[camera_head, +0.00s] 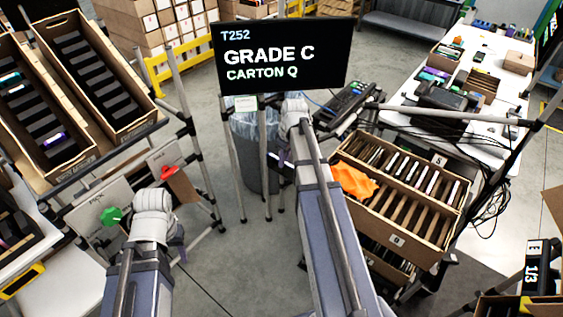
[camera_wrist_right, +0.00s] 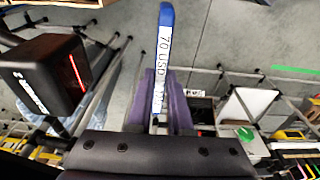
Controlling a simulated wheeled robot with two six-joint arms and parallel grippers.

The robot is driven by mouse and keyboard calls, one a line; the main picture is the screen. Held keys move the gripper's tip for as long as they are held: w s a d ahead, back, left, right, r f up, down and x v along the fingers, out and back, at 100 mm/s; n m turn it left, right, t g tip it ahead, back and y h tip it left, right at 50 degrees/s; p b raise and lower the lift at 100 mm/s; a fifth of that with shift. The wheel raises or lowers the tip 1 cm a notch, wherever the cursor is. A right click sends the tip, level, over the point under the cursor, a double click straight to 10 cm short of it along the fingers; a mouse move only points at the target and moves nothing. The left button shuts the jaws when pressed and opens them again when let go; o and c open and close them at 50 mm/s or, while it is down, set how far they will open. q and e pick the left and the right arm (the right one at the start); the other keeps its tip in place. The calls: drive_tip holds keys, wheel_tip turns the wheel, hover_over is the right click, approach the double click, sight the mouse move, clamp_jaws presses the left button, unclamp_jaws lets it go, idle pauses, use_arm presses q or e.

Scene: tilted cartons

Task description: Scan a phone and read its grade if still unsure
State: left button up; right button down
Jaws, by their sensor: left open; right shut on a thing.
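The display (camera_head: 283,58) at the top of the head view reads "T252, GRADE C, CARTON Q". My right gripper (camera_wrist_right: 165,108) is shut on a phone (camera_wrist_right: 162,60), seen edge-on with a blue end and a white label reading partly "70 USD". In the head view my right arm mostly hides this gripper. A black scanner (camera_wrist_right: 45,78) with a red light line is left of the phone in the wrist view, apart from it. My left gripper (camera_head: 177,240) is empty and open at lower left, partly hidden by its own wrist.
Divided cartons (camera_head: 408,205) stand at right, with an orange cloth (camera_head: 353,181) on one. Tilted cartons (camera_head: 93,75) holding dark phones are at left. A lined bin (camera_head: 255,150) stands below the display. A cluttered white table (camera_head: 510,105) is at far right.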

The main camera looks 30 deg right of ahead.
wheel_tip(320, 180, up, 20)
drive_tip(key=p, duration=2)
idle(1.0)
